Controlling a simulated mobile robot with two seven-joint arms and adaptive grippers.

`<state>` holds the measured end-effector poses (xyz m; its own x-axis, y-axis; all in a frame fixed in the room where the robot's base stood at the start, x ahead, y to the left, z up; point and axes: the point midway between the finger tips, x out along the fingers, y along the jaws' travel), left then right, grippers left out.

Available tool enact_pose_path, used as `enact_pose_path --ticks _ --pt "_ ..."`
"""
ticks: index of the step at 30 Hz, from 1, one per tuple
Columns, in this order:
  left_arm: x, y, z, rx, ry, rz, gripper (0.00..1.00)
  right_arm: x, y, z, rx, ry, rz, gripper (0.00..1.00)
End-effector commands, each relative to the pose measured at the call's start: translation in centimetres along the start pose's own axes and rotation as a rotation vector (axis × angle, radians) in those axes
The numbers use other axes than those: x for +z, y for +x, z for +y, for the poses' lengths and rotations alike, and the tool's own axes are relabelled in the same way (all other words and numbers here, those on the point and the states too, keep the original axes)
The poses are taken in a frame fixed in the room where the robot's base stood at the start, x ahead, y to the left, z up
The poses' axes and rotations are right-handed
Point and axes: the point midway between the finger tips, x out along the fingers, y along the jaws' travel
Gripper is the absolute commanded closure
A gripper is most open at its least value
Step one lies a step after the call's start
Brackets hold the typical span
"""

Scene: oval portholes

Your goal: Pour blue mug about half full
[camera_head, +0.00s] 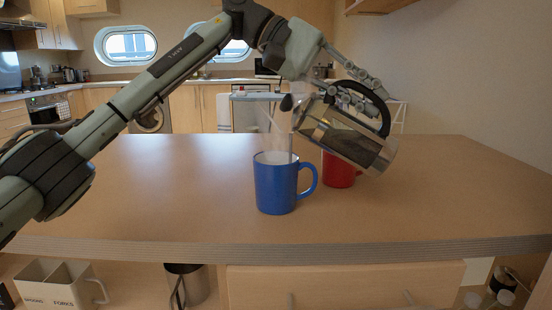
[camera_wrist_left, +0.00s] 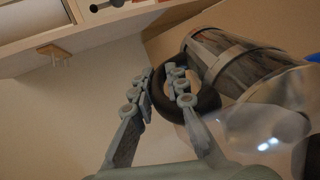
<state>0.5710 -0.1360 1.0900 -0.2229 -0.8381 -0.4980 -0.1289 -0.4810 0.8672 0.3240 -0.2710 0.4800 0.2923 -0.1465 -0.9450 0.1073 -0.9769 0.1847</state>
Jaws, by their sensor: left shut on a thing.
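A blue mug (camera_head: 276,188) stands upright on the counter, its handle to the right. Its opening looks pale; I cannot tell the liquid level. My left gripper (camera_head: 372,88) is shut on the black handle (camera_head: 384,112) of a glass pot with a metal band (camera_head: 345,142). The pot is tilted, its spout end above and to the right of the mug. A pale, translucent streak or haze (camera_head: 277,132) shows between pot and mug. In the left wrist view, the fingers (camera_wrist_left: 165,92) close around the handle, beside the pot (camera_wrist_left: 232,62). My right gripper is out of view.
A red mug (camera_head: 338,172) stands just behind and right of the blue mug, partly hidden by the pot. The counter (camera_head: 140,190) is clear to the left and right. Shelves below hold a white utensil holder (camera_head: 60,284) and a metal container (camera_head: 188,283).

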Motion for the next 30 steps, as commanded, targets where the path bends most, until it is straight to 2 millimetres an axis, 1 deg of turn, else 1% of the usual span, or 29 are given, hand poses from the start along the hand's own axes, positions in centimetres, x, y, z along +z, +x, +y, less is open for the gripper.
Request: enact_pose_path --ticks 13,22,30 --pt "0.03 -0.44 0.32 0.034 0.002 0.000 1.00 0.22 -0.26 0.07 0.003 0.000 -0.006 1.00" --pt "0.03 -0.67 0.43 0.054 0.002 0.000 1.00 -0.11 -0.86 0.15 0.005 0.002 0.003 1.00" --pt "0.04 -0.91 0.54 0.072 0.002 0.001 1.00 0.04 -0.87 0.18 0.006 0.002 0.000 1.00"
